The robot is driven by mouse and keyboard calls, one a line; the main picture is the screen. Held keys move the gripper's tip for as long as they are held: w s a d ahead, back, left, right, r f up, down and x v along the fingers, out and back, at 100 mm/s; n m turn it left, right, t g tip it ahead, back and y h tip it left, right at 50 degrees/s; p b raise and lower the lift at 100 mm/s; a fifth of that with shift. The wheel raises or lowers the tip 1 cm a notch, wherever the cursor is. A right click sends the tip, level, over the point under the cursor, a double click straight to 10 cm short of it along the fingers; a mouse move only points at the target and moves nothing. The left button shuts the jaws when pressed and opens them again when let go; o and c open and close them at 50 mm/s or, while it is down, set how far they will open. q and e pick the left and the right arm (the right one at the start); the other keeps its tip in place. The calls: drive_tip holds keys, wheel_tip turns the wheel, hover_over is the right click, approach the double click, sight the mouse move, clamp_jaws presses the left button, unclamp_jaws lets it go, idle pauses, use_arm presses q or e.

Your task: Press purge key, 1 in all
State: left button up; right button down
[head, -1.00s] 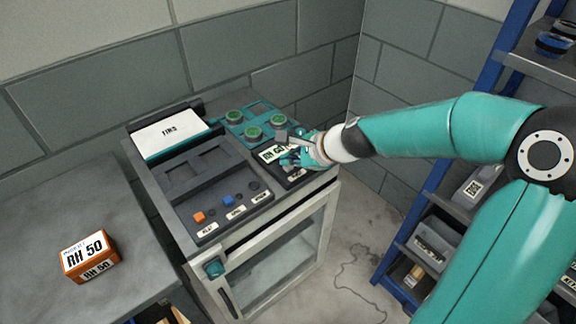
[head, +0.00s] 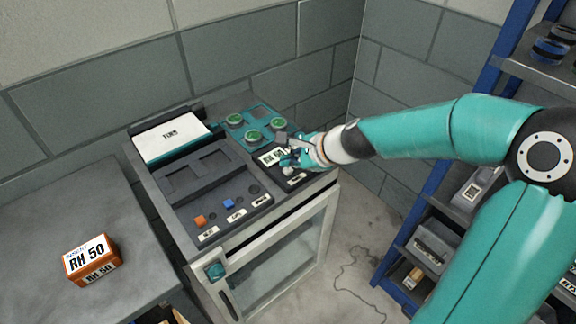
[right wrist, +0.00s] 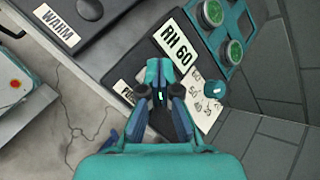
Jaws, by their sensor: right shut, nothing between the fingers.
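The machine top (head: 160,182) carries an orange key (head: 200,221), a blue key (head: 228,203) and a dark key (head: 254,190), each with a small label. The dark key also shows in the right wrist view (right wrist: 89,9), above the label WARM. My left gripper is out of view.
A knob (right wrist: 213,89) with a printed scale sits beside the gripper. An orange RH 50 box (head: 92,261) stands on the left bench. Blue shelving (head: 433,195) stands at the right.

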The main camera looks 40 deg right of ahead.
sight(290, 171)
drive_tip(key=shift+r, duration=0.2)
wheel_tip(290, 171, up, 5)
drive_tip(key=p, duration=0.5)
idle(0.5)
idle(0.5)
